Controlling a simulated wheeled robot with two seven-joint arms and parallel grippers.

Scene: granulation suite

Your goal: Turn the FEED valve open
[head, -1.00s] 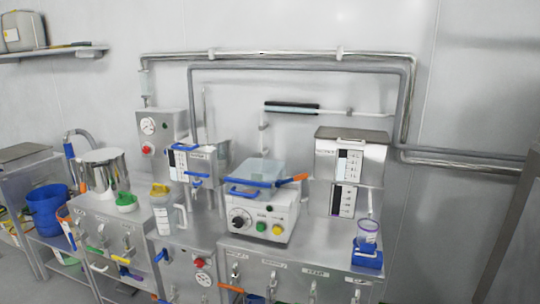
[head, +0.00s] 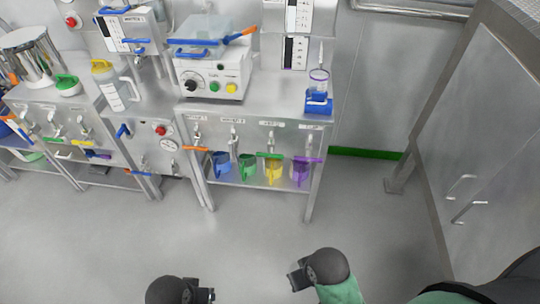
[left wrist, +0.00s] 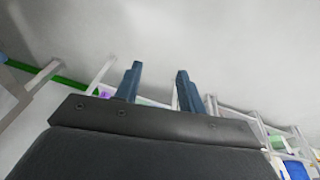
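Several small valves with lever handles sit on the bench fronts in the head view. One row is on the middle bench front (head: 255,136), each under a small label. Another row is on the left bench front (head: 65,122). The labels are too small to read surely, so I cannot tell which valve is FEED. My left gripper (head: 211,295) is low in the head view, over the floor and well short of the benches. In the left wrist view its two fingers (left wrist: 157,84) are apart with nothing between them. My right gripper (head: 293,276) is also over the floor; its fingers are unclear.
Blue (head: 221,165), green (head: 247,167), yellow (head: 273,172) and purple (head: 301,172) jugs are below the middle valves. A white control box (head: 212,80) and a blue-based cup (head: 318,101) stand on top. A grey cabinet (head: 480,130) is at right. The floor (head: 250,235) is clear.

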